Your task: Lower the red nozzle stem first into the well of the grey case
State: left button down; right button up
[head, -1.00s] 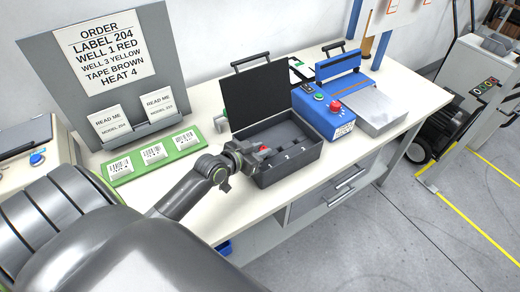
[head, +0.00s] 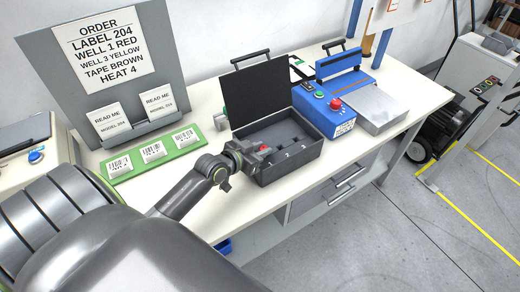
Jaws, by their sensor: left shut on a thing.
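The grey case (head: 290,168) stands open on the table with its dark lid (head: 257,95) raised at the back. Wells and small white marks show on its inside floor. My left gripper (head: 257,151) is over the left end of the case, shut on the red nozzle (head: 264,148). Only a small red part of the nozzle shows between the fingers. Its stem is hidden, and I cannot tell how deep it sits in a well. My right gripper is not in view.
A blue sealing machine (head: 325,108) with a red button stands right of the case. A green strip with white label pads (head: 153,152) lies to the left, before the grey order board (head: 60,75). Bare table (head: 262,205) shows in front of the case.

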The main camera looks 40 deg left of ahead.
pick_arm(q)
jog(key=shift+s+f, duration=0.15)
jog(key=shift+f, duration=0.2)
